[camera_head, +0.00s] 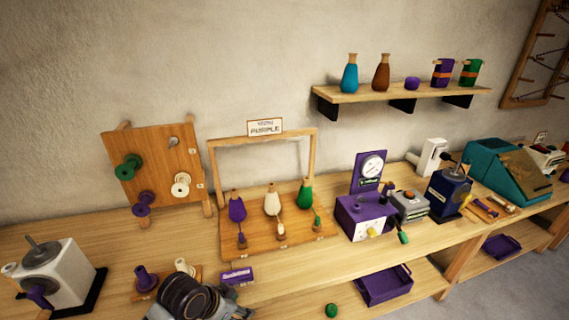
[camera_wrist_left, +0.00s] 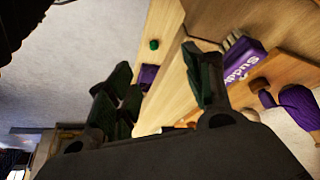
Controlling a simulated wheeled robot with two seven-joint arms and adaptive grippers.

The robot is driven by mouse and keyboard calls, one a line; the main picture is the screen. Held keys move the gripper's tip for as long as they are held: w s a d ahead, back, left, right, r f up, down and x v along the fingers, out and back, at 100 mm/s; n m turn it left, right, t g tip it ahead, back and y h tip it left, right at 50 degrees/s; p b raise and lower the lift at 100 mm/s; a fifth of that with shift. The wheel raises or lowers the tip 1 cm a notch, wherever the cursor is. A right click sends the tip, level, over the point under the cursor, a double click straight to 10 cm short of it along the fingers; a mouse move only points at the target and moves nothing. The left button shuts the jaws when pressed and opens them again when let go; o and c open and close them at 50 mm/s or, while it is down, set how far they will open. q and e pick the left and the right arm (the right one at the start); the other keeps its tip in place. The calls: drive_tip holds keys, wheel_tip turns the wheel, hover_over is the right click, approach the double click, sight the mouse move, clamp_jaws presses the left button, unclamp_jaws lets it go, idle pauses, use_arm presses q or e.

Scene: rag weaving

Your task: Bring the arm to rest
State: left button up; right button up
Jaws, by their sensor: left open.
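My left gripper (camera_wrist_left: 158,62) is open in the left wrist view, with its dark green fingers spread apart and nothing seen between them. My left arm (camera_head: 188,297) shows in the head view at the bottom edge, in front of the bench and near a purple block with white lettering (camera_head: 237,275). In the left wrist view this block (camera_wrist_left: 240,60) lies beyond the right finger, and I cannot tell the gap. My right gripper is in neither view.
The wooden bench (camera_head: 285,283) carries a peg board (camera_head: 150,155), a frame with bottles (camera_head: 310,140), a purple machine (camera_head: 357,222) and a white grinder-like machine (camera_head: 65,265). A purple tray (camera_head: 385,285) sits lower. A small green object (camera_head: 331,310) lies near the bottom edge.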

use_arm(q)
drive_tip(key=shift+s+a+f+n+y, duration=1.6)
drive_tip(key=shift+s+a+n, duration=1.4)
drive_tip(key=shift+s+a, duration=1.45)
wheel_tip(320, 180, down, 33)
drive_tip(key=s+a+g, duration=0.1)
drive_tip(key=s+g, duration=0.1)
drive_tip(key=s+a+f, duration=0.2)
drive_tip(key=s+f, duration=0.7)
drive_tip(key=s, duration=0.2)
drive_tip(key=s+a+f, duration=0.2)
drive_tip(key=s+f, duration=0.8)
drive_tip(key=s, duration=0.1)
drive_tip(key=shift+a+f+g, duration=0.25)
drive_tip(key=shift+a+g, duration=0.05)
drive_tip(key=shift+a, duration=0.05)
